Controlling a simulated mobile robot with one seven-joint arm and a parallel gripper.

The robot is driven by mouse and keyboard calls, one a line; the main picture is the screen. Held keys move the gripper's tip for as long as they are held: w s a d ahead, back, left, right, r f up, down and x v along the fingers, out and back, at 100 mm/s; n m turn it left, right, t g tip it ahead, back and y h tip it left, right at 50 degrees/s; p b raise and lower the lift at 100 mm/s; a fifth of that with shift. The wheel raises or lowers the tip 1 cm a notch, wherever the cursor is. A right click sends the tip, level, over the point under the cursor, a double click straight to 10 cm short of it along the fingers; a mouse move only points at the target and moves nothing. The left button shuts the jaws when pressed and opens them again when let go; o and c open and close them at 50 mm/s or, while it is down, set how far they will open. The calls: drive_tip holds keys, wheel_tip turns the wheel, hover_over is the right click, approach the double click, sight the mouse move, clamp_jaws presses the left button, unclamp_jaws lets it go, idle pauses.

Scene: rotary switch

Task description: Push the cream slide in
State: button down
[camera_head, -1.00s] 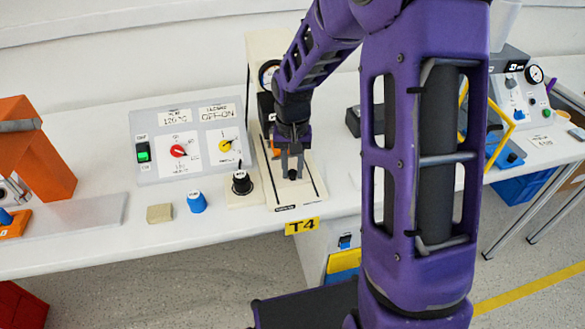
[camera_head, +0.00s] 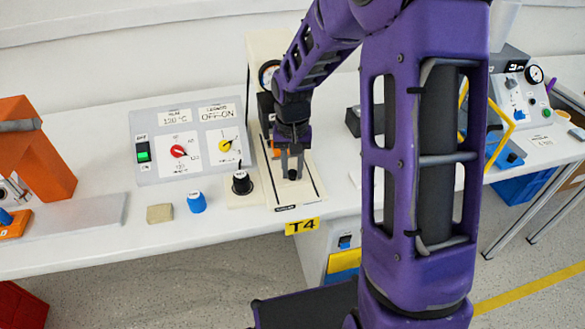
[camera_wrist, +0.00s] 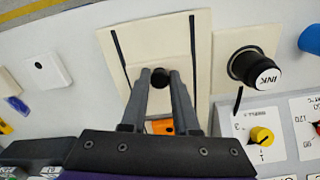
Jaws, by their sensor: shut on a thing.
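The cream slide (camera_head: 283,193) lies flat between two dark grooves in front of a cream upright machine on the table. It also shows in the wrist view (camera_wrist: 152,42), with a small black knob (camera_wrist: 160,77) standing on it. My gripper (camera_head: 292,172) points down over the slide, with its fingers on either side of the knob. In the wrist view my gripper (camera_wrist: 160,83) is closed on that knob. An orange part (camera_wrist: 162,126) shows behind the fingers, partly hidden by them. My wrist hides much of the machine's lower front in the head view.
A black-capped knob (camera_head: 241,183) stands close left of the slide, beside a grey control panel (camera_head: 187,140). A blue knob (camera_head: 196,202) and a tan block (camera_head: 159,213) lie further left. A yellow T4 label (camera_head: 302,226) marks the table's front edge.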

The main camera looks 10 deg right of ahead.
sight(289, 168)
drive_tip(key=shift+w, duration=0.1)
drive_tip(key=shift+w+r+p, duration=0.1)
drive_tip(key=shift+w+p, duration=0.2)
drive_tip(key=shift+w, duration=1.8)
drive_tip(key=c, duration=0.7)
unclamp_jaws()
drive_tip(key=shift+o, duration=0.2)
drive_tip(key=shift+s, duration=0.15)
